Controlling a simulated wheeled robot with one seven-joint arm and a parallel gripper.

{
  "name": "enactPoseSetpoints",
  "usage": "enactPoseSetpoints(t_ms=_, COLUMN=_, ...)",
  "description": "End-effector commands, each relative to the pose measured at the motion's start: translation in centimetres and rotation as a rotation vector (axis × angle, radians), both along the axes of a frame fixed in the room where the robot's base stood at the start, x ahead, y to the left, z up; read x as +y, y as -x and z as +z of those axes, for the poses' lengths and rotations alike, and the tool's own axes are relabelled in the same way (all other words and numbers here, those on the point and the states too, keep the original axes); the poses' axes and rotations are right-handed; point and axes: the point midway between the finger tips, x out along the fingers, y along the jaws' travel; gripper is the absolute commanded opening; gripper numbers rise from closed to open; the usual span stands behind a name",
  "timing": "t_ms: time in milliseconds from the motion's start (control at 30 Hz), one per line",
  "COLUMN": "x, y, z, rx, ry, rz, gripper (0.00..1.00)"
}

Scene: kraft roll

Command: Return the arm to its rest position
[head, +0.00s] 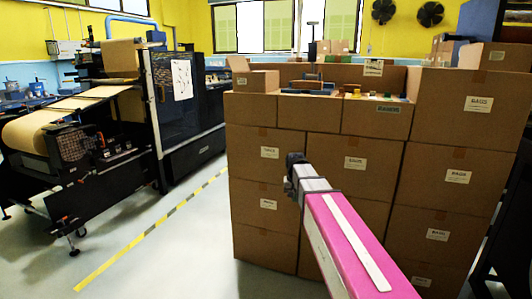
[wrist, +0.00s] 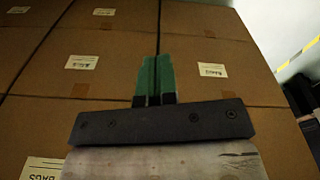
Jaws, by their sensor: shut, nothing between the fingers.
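My gripper (wrist: 155,75) shows in the wrist view as two green fingers side by side, shut with nothing between them. Behind the fingers in that view is the side of a stack of brown cardboard boxes (wrist: 225,90) with white labels. In the head view my pink arm reaches up from the bottom right towards the front of the box stack (head: 270,185). The arm's dark end stands in front of the stack, below its top edge. The fingers cannot be made out in the head view.
Small items (head: 310,86) lie on top of the stack. A large black machine with a kraft paper roll (head: 40,128) stands at the left. A yellow and black floor line (head: 150,230) runs between machine and boxes, with clear floor around it.

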Motion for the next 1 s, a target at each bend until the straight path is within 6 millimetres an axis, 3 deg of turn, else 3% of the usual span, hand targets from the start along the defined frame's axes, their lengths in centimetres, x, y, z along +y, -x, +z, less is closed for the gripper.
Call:
enactPoseSetpoints(t_ms=33, x=-0.9, y=2.4, z=-2.0, rx=0.011, ry=-0.001, rz=0.005, gripper=0.00)
enactPoseSetpoints(t_ms=200, x=-3.0, y=7.6, z=-7.5, rx=0.036, ry=-0.008, rz=0.030, gripper=0.00)
enactPoseSetpoints(t_ms=400, x=-5.0, y=14.2, z=-12.7, rx=0.064, ry=-0.020, rz=0.055, gripper=0.00)
enactPoseSetpoints(t_ms=533, x=-5.9, y=17.6, z=-14.9, rx=0.077, ry=-0.027, rz=0.068, gripper=0.00)
enactPoseSetpoints(t_ms=700, x=-6.5, y=19.9, z=-16.4, rx=0.085, ry=-0.032, rz=0.078, gripper=0.00)
enactPoseSetpoints(t_ms=1000, x=-6.6, y=20.2, z=-16.8, rx=0.085, ry=-0.032, rz=0.081, gripper=0.00)
